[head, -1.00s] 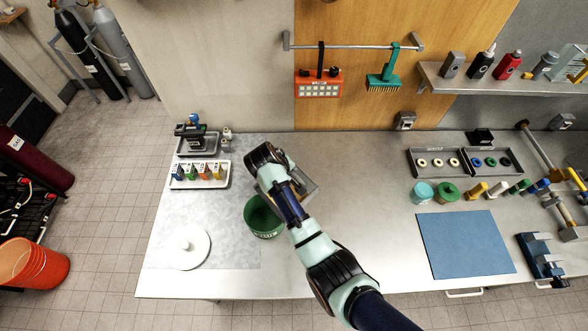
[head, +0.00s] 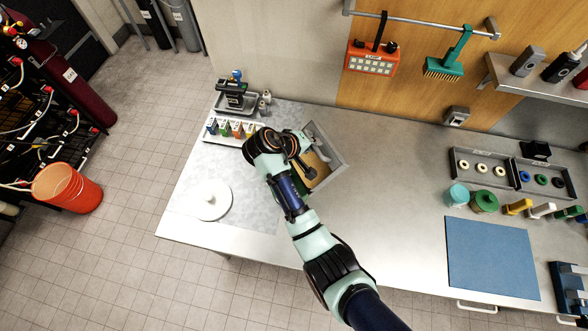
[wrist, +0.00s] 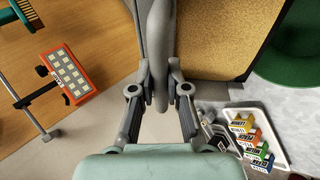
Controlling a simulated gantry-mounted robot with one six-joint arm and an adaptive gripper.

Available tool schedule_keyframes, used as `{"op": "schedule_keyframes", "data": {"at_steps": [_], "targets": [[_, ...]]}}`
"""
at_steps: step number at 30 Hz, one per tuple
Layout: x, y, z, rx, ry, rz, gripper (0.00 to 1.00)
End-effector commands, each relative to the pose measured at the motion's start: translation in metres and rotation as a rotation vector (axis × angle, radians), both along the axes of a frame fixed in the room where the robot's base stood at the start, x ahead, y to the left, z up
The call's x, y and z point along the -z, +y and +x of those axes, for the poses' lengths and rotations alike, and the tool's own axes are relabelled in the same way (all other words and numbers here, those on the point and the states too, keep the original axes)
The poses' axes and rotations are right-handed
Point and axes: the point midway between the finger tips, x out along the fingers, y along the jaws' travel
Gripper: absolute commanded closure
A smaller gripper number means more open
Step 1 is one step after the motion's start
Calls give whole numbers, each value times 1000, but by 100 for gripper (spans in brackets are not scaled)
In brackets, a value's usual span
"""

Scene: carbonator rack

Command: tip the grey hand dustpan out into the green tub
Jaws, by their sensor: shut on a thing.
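The grey hand dustpan (head: 337,161) is held over the bench, its open pan showing a layer of tan granular stuff (head: 314,172). In the wrist view its grey handle (wrist: 161,30) runs between the fingers, and the tan layer (wrist: 212,38) lies inside the pan. My gripper (wrist: 160,88) is shut on the handle; it also shows in the head view (head: 296,150). The green tub (wrist: 297,48) is beside the pan at the upper right of the wrist view. In the head view it is almost wholly hidden behind my arm and the dustpan.
A round white lid (head: 211,203) lies on the bench left of my arm. A white tray of small coloured boxes (head: 233,133) is behind it. A blue mat (head: 490,258) and a parts tray (head: 485,171) are to the right.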

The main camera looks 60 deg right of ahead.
Motion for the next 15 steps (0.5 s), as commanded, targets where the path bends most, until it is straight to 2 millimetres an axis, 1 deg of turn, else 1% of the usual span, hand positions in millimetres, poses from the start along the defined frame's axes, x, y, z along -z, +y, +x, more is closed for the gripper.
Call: {"op": "schedule_keyframes", "data": {"at_steps": [7,15], "targets": [[1,3,3,-2,11,-15,100],[-1,26,20,-4,113,-155,100]]}}
